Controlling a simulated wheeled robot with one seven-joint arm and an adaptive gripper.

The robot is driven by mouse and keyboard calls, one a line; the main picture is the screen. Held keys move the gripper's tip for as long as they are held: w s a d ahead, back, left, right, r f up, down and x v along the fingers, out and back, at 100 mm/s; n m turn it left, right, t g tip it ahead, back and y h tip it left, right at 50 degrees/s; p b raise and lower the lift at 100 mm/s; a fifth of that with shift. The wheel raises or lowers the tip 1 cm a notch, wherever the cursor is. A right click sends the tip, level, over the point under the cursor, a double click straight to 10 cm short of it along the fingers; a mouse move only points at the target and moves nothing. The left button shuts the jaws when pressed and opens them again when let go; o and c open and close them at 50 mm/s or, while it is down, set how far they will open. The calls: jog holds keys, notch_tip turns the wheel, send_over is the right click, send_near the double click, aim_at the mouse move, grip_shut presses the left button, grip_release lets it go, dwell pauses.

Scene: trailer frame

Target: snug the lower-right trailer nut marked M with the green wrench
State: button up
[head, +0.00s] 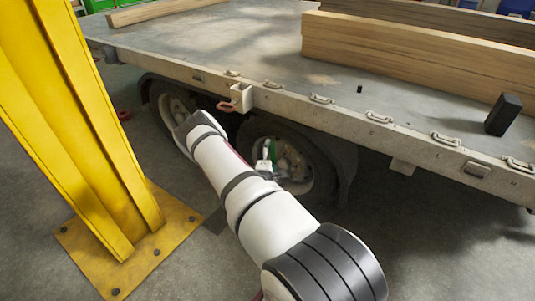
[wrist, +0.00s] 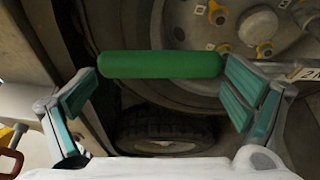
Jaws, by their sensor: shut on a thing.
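My gripper (wrist: 161,70) is shut on the green wrench (wrist: 160,65), with a finger at each end of its thick green handle, which lies level across the wrist view. The rest of the wrench is hard to make out. In the head view my gripper (head: 264,168) is at the rear trailer wheel (head: 318,178), and a bit of green shows there. In the wrist view the wheel hub (wrist: 258,25) is at upper right, with yellowish nuts (wrist: 265,50) and small pale tags around it. I cannot pick out the nut marked M.
The yellow post (head: 90,120) with its bolted base plate stands left of my arm. The trailer deck (head: 240,35) overhangs the wheels and carries wooden beams (head: 400,50) and a black block (head: 503,114). Another tire (wrist: 160,130) shows below the handle. Floor at lower right is clear.

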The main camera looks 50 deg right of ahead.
jog(key=shift+s+r+m+t+p, duration=0.15)
jog(key=shift+s+m+p, duration=0.15)
jog(key=shift+s, duration=0.2)
jog(key=shift+s+r+m+t+p, duration=0.15)
jog(key=shift+s+m+p, duration=0.1)
jog(key=shift+s, duration=0.25)
jog(key=s, duration=0.1)
jog(key=s+m+p, duration=0.1)
jog(key=s, duration=0.1)
jog(key=shift+s+d+m+h, duration=0.2)
jog(key=shift+s+m+h, duration=0.05)
jog(key=shift+h, duration=0.15)
jog(key=shift+f, duration=0.1)
jog(key=shift+s+d+f+m+h+p, duration=0.2)
jog(key=shift+s+m+p, duration=0.25)
jog(key=shift+s, duration=0.4)
jog(key=shift+s+a+f+m+h+p, duration=0.1)
jog(key=shift+s+m+h+p, duration=0.3)
jog(key=shift+s, duration=0.4)
